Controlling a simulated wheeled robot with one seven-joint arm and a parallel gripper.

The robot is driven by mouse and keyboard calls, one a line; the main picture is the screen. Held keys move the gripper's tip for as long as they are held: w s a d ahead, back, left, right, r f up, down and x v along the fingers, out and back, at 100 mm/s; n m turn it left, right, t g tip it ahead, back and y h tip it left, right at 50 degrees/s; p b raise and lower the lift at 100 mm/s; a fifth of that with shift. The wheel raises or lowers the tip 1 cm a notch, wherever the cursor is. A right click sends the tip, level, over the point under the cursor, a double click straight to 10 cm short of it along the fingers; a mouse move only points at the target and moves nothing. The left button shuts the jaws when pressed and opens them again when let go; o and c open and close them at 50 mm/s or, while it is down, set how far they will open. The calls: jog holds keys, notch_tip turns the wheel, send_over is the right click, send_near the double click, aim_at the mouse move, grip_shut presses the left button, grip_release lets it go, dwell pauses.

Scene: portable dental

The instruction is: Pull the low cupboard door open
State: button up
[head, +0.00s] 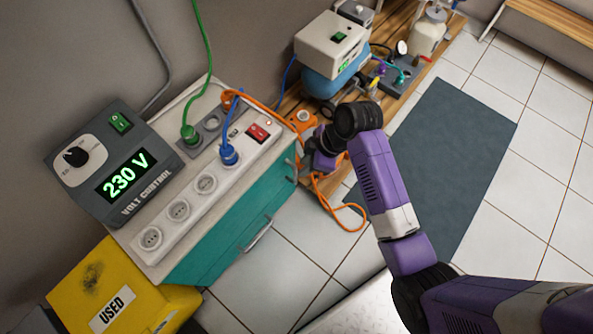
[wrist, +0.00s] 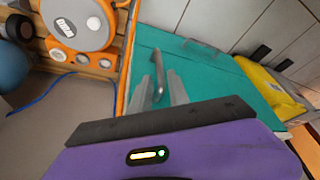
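The white-topped cabinet (head: 150,255) has a teal front (head: 225,235), closed as far as I can see. In the wrist view the teal front (wrist: 215,80) fills the middle, and a bar handle (wrist: 158,85) stands between my two grey fingers. My gripper (wrist: 160,92) is close to the front, with a finger on each side of the bar. I cannot tell whether the fingers touch it. In the head view my wrist hides most of the gripper (head: 300,160).
A volt control box (head: 110,165) and a socket strip (head: 190,195) with cables sit on the cabinet. A yellow "USED" bin (head: 120,290) stands beside it. A wooden board (head: 285,100) carries a compressor (head: 335,70). An orange cable (head: 345,215) hangs near my wrist. Tiled floor (head: 270,285) lies in front.

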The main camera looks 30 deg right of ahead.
aim_at(295, 174)
jog(key=shift+b+x, duration=1.85)
jog(key=shift+x, duration=2.1)
grip_shut()
